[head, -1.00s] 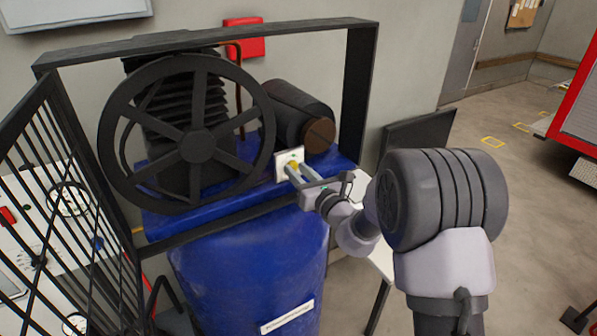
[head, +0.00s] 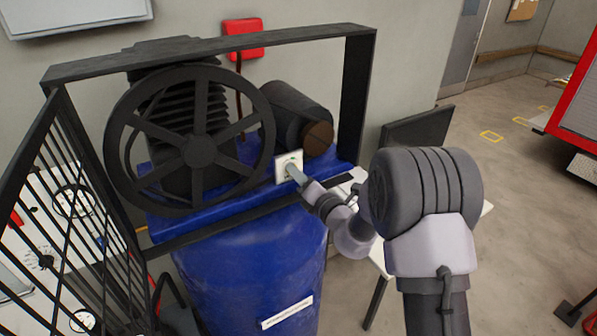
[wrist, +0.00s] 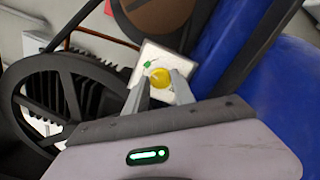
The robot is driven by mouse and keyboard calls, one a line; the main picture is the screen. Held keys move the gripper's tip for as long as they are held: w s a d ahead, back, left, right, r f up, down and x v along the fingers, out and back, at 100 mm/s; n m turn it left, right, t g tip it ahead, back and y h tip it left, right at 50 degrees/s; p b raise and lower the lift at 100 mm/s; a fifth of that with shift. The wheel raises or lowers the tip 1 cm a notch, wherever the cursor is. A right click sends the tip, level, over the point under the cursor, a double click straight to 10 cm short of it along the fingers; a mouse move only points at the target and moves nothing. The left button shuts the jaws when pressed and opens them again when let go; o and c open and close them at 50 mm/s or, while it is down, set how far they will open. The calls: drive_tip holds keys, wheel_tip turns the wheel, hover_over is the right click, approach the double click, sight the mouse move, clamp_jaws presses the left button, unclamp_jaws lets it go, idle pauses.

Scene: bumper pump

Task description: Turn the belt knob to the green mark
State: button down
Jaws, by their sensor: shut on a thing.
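The yellow belt knob (wrist: 160,78) sits on a small white plate (wrist: 153,54), which also shows in the head view (head: 282,161) below the motor. A green mark (wrist: 147,65) is on the plate, just up and left of the knob in the wrist view. My gripper (wrist: 161,84) has one finger on each side of the knob and is shut on it. In the head view my gripper (head: 294,174) reaches the plate from the lower right, seen nearly edge-on, and hides the knob. I cannot tell which way the knob points.
A black spoked flywheel (head: 197,149) stands left of the plate, and a dark motor (head: 297,115) is above it. A black frame (head: 357,95) surrounds the machine over a blue tank (head: 250,265). A barred guard (head: 75,195) stands at the left.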

drive_tip(key=shift+r+m, duration=0.1)
drive_tip(key=shift+m, duration=0.5)
drive_tip(key=c, duration=1.4)
unclamp_jaws()
drive_tip(key=o, duration=0.3)
drive_tip(key=shift+w+a, duration=0.1)
drive_tip(key=shift+o, duration=0.2)
drive_tip(key=b+v, duration=0.4)
drive_tip(key=v, duration=1.3)
drive_tip(key=shift+b, duration=0.3)
